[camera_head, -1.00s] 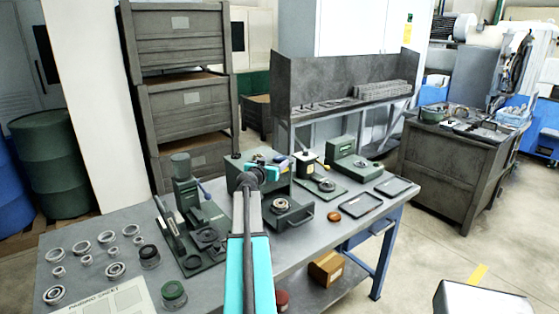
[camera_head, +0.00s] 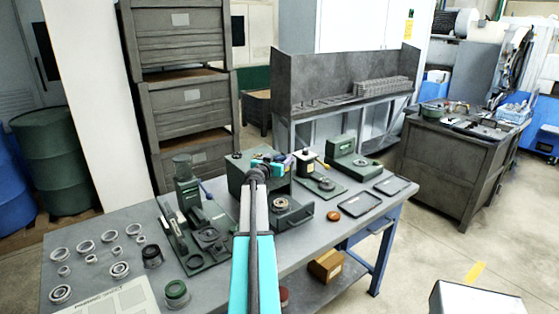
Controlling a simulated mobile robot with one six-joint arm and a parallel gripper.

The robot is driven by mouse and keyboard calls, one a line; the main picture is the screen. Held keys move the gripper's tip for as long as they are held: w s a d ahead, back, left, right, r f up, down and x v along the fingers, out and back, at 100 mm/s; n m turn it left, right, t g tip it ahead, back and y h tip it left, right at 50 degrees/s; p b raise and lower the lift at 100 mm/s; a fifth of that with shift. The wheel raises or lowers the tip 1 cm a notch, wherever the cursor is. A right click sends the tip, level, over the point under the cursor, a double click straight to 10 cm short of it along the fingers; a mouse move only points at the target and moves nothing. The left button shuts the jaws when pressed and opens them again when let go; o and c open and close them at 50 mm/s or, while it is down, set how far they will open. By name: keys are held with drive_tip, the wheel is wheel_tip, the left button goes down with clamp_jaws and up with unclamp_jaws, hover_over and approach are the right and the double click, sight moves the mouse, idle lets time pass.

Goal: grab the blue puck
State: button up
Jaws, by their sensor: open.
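I cannot make out a clearly blue puck in this view. A dark, nearly black round piece (camera_head: 152,257) stands on the grey table (camera_head: 340,237), left of the green fixture plate. A green round piece (camera_head: 176,292) stands near the table's front edge, and an orange-brown puck (camera_head: 333,215) lies right of the middle. My arm reaches up over the table from the bottom. My gripper (camera_head: 272,168) is at its far end, in front of the dark green machine (camera_head: 238,178), small and partly hidden by my arm. It appears empty.
Several metal rings (camera_head: 85,247) lie at the table's left beside a printed sheet (camera_head: 115,301). A fixture with a lever (camera_head: 190,195) stands left of my arm. Two dark trays (camera_head: 361,203) lie at the right. A cardboard box (camera_head: 325,265) sits on the lower shelf.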

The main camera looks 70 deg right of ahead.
sight(278, 160)
drive_tip(key=shift+c, duration=0.4)
drive_tip(key=c, duration=1.1)
drive_tip(key=shift+r, duration=0.15)
drive_tip(key=shift+r+b, duration=0.75)
drive_tip(key=shift+r, duration=0.6)
drive_tip(key=shift+s+a+r, duration=0.1)
drive_tip(key=shift+a+r, duration=0.05)
drive_tip(key=shift+r, duration=0.15)
drive_tip(key=s+a+b, duration=0.1)
drive_tip(key=s+a, duration=0.2)
drive_tip(key=a, duration=0.1)
drive_tip(key=s+a+r+b, duration=0.1)
drive_tip(key=s+a+b, duration=0.1)
drive_tip(key=s+a, duration=0.1)
drive_tip(key=s+a+b, duration=0.1)
drive_tip(key=s+a, duration=0.2)
drive_tip(key=a, duration=0.2)
drive_tip(key=shift+a+r+b, duration=0.2)
drive_tip(key=shift+a+b, duration=0.2)
